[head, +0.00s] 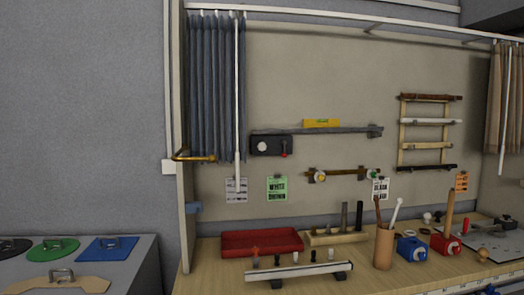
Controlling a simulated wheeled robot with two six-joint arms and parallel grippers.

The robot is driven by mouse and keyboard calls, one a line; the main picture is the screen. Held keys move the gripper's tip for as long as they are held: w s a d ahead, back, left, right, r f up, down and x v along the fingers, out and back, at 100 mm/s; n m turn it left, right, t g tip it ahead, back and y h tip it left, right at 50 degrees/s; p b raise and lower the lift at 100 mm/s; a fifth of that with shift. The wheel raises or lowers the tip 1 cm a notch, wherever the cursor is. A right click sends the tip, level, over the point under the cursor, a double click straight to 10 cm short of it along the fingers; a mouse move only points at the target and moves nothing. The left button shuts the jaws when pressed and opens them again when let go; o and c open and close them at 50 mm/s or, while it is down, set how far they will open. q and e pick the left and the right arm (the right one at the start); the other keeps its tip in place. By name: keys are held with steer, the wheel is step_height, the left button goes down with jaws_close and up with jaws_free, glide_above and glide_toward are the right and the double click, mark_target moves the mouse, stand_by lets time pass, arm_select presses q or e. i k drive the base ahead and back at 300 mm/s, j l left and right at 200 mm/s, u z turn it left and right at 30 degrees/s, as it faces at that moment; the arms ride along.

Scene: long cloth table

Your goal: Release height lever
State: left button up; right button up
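No part is plainly marked as the height lever, so I cannot tell for certain which one it is. A brass handle bar (193,157) sticks out higher on the same post, in front of the blue curtain. A black box (271,146) with a white dial and a small red-tipped knob (284,155) sits on the back wall under a grey rail (330,131). Neither of my grippers shows in the head view.
The wooden worktop (210,275) holds a red tray (262,242), a peg block (335,237), a white bar (298,270), a tool cup (383,248), and blue (411,248) and red (445,244) blocks. A grey side table (135,262) at left carries handled plates.

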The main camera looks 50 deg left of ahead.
mark_target(284, 142)
steer(key=u, duration=1.35)
steer(key=i+l, duration=0.25)
steer(key=i+l+u, duration=0.1)
steer(key=i+l, duration=0.15)
steer(key=l, duration=0.2)
steer(key=i+l, duration=0.2)
steer(key=l, duration=0.15)
steer(key=i+l+u, duration=0.1)
steer(key=i+l, duration=0.15)
steer(key=l, duration=0.15)
steer(key=i+l, duration=0.2)
steer(key=l, duration=0.15)
steer(key=i+l+u, duration=0.1)
steer(key=l, duration=0.3)
steer(key=i+l, duration=0.3)
steer(key=i+l+u, duration=0.1)
steer(key=l, duration=0.4)
steer(key=i, duration=0.1)
